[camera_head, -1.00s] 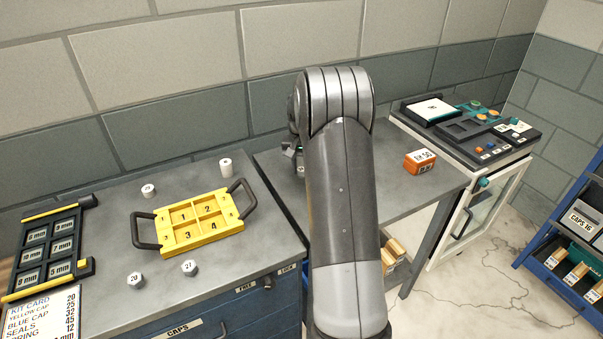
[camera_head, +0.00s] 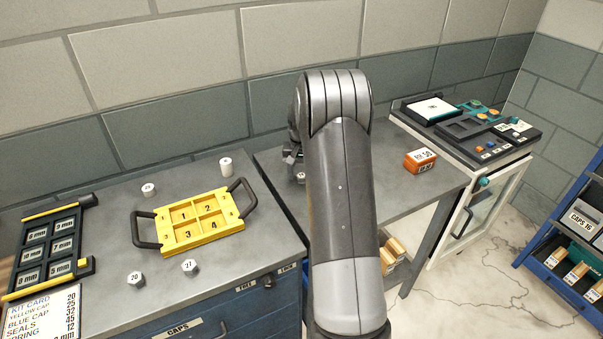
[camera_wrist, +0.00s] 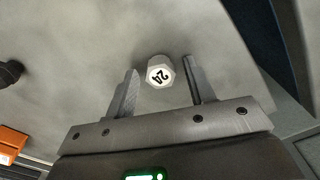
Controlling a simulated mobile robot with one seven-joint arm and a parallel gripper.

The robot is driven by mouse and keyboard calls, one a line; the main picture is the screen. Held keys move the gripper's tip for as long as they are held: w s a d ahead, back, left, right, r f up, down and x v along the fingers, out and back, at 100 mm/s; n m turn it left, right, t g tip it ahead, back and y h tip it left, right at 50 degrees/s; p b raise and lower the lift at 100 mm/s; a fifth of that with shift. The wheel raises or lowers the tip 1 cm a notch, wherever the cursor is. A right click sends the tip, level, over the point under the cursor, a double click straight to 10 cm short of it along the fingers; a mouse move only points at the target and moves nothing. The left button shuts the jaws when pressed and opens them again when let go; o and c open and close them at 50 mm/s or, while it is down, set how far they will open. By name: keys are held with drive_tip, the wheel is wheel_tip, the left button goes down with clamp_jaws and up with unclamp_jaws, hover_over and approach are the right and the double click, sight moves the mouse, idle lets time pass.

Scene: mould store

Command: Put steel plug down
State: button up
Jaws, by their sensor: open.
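A steel plug (camera_wrist: 161,71) marked 24 stands on the grey bench top, seen from above in the wrist view. My gripper (camera_wrist: 160,78) is open, with one finger on each side of the plug and a visible gap to each finger. In the head view the plug (camera_head: 300,177) shows only in part beside my arm, and my gripper (camera_head: 291,155) is mostly hidden behind the arm.
A yellow tray (camera_head: 163,241) with numbered compartments sits on the left bench, with several plugs around it, including one marked 20 (camera_head: 135,279). An orange box (camera_head: 420,160) stands right of my arm on the grey bench (camera_head: 395,200). A dark panel (camera_head: 470,140) lies farther right.

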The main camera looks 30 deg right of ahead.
sight(301, 176)
drive_tip(key=shift+r, duration=0.15)
wheel_tip(301, 176, up, 12)
drive_tip(key=s+a+r+n+t, duration=0.1)
drive_tip(key=s+a+r, duration=0.6)
drive_tip(key=r, duration=0.1)
drive_tip(key=s+a+r+n+t, duration=0.2)
drive_tip(key=s+a+r, duration=0.3)
drive_tip(key=s+a, duration=0.3)
drive_tip(key=s+a+f+n+t, duration=0.1)
drive_tip(key=s+a, duration=0.2)
drive_tip(key=s, duration=0.7)
drive_tip(key=s+a+f+n+t, duration=0.1)
drive_tip(key=s+a, duration=0.3)
drive_tip(key=s, duration=0.6)
drive_tip(key=shift+f+n+t, duration=0.3)
drive_tip(key=shift+f+n, duration=0.2)
drive_tip(key=shift+f, duration=0.1)
drive_tip(key=shift+o, duration=0.4)
